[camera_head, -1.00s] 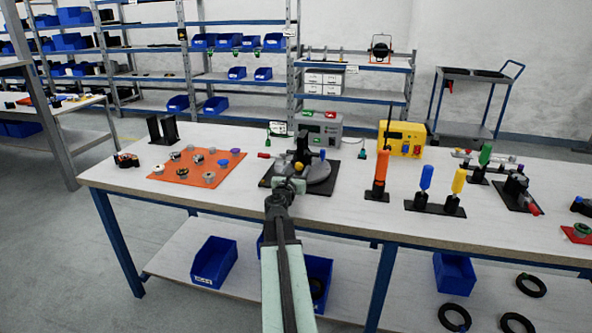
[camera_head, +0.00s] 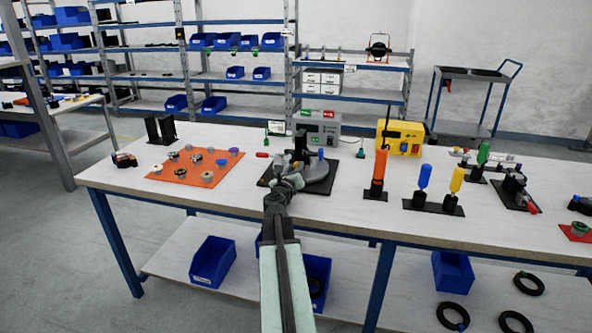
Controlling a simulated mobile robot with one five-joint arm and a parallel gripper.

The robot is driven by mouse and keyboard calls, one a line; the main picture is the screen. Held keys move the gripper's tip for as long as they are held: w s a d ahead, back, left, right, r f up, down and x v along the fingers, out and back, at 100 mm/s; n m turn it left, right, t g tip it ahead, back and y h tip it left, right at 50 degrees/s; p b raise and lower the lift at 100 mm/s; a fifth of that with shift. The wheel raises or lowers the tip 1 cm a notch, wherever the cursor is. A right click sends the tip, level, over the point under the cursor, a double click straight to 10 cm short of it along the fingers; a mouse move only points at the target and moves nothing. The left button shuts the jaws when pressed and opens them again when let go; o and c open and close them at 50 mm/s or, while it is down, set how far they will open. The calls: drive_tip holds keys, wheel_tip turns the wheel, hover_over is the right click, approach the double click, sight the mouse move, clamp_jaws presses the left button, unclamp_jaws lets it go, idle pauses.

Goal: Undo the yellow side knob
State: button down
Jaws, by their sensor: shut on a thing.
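My gripper (camera_head: 294,180) is at the near left side of the fixture, shut on a small part there.
An orange mat (camera_head: 180,178) with several small knobs lies to the left. A grey box (camera_head: 322,138) and a yellow box (camera_head: 402,138) stand behind. An orange screwdriver (camera_head: 379,168) stands upright to the right. Bare bench (camera_head: 335,207) lies in front of the fixture.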

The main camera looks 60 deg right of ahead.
drive_tip(key=c, duration=1.1)
unclamp_jaws()
drive_tip(key=v, duration=0.7)
drive_tip(key=shift+a, duration=0.35)
